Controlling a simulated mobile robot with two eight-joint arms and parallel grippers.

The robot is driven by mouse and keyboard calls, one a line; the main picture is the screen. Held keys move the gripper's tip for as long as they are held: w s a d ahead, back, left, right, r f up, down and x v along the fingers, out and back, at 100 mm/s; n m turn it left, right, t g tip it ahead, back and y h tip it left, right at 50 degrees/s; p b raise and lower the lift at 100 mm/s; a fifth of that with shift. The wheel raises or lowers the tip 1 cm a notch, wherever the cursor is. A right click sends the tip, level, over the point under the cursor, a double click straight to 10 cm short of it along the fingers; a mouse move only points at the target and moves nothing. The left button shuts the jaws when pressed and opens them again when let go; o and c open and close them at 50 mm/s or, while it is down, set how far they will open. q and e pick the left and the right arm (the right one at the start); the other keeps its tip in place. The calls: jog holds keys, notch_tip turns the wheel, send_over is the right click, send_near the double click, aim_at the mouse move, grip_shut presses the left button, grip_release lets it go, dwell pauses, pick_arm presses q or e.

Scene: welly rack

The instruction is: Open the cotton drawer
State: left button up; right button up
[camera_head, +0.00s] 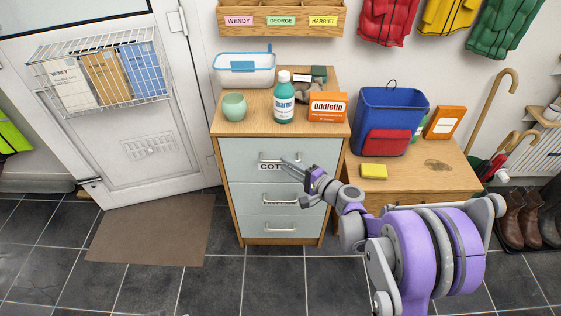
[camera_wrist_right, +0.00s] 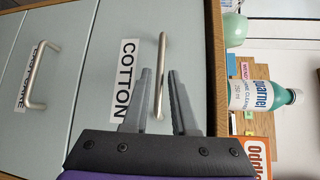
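The cotton drawer (camera_head: 243,150) is the top drawer of a pale blue-grey, wood-framed cabinet and looks shut. In the head view my right gripper (camera_head: 294,168) is at the drawer front. My left gripper is not in view.
Lower drawers (camera_head: 275,194) are also shut. The cabinet top holds a green cup (camera_head: 234,107), a teal bottle (camera_head: 284,102) and an orange Oddlefin box (camera_head: 327,107). A low bench (camera_head: 440,181) with a blue bag (camera_head: 388,112) stands right. Floor in front is clear.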

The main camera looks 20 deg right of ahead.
jog(key=shift+x, duration=1.75)
grip_shut()
